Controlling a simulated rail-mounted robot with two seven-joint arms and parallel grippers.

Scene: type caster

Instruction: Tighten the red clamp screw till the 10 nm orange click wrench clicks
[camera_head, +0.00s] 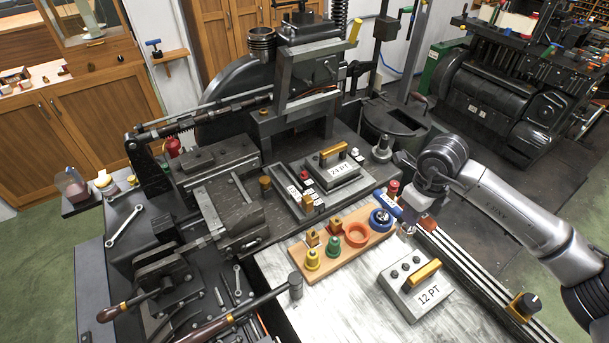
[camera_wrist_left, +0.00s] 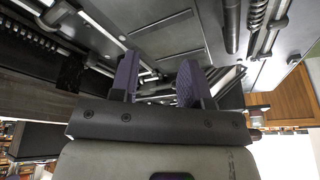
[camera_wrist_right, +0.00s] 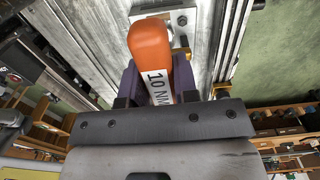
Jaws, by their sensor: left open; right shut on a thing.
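The orange click wrench (camera_wrist_right: 150,45), labelled 10 NM, stands between the fingers of my right gripper (camera_wrist_right: 158,88) in the right wrist view. The orange ring (camera_head: 357,234) of the rack looks empty. My left gripper (camera_wrist_left: 158,88) is open and empty, outside the head view.
A blue-handled tool (camera_head: 387,205) is at the rack's blue ring. Yellow and green rings hold other pieces. A 12 PT block (camera_head: 415,287) sits on the pale bench top, a 24 PT block (camera_head: 334,169) behind the rack. A long rail (camera_head: 475,272) runs right of the bench.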

